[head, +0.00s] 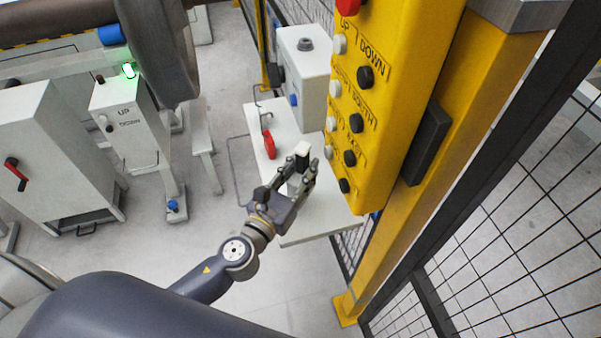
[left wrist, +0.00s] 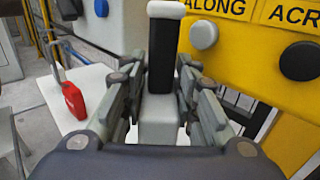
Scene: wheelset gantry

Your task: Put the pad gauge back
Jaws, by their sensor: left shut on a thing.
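My left gripper (head: 299,172) is shut on an upright piece with a white cap, a dark middle and a pale grey block below, which I take to be the pad gauge (head: 303,149). In the left wrist view the pad gauge (left wrist: 162,60) stands between the two fingers (left wrist: 160,108), its grey block between the pads. The gripper is over the white table (head: 257,112). I cannot tell whether the gauge's lower end touches the table, since the fingers and palm hide it. My right gripper is out of view.
A red item (head: 269,145) lies on the table, left of the gripper. A grey box (head: 304,75) stands at the table's back. The yellow button pendant (head: 385,100) hangs close to the gripper's right. A yellow post (head: 440,120) and mesh fence (head: 500,200) stand further right.

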